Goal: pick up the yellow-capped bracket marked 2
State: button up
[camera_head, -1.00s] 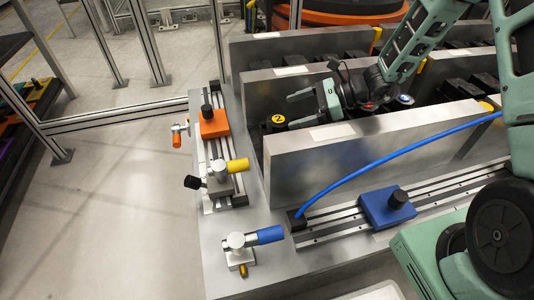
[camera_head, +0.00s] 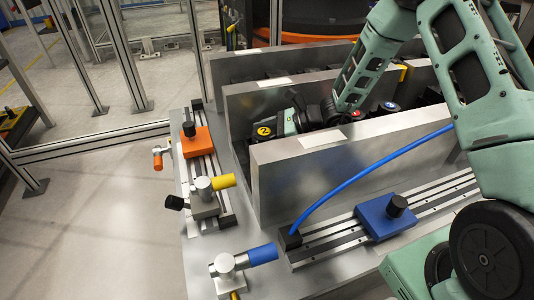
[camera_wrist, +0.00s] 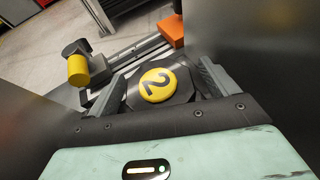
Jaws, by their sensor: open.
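The yellow-capped bracket marked 2 (camera_head: 264,131) stands between the metal walls at the left end of their channel. In the wrist view its round yellow cap (camera_wrist: 158,85) sits on a black body, with the 2 readable. My gripper (camera_wrist: 162,84) is open, with one finger on each side of the bracket. I cannot tell whether the fingers touch it. In the head view my gripper (camera_head: 272,124) is low between the walls, partly hidden by the near wall.
The near metal wall (camera_head: 350,160) and the middle wall (camera_head: 255,105) flank my gripper closely. Red-capped (camera_head: 364,113) and blue-capped (camera_head: 390,106) brackets stand farther right. An orange block (camera_head: 195,142), a yellow-handled clamp (camera_head: 222,182) and a blue hose (camera_head: 370,172) are nearby.

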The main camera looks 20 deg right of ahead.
jog(key=shift+c, duration=0.4)
grip_shut()
jog(key=shift+r, duration=0.2)
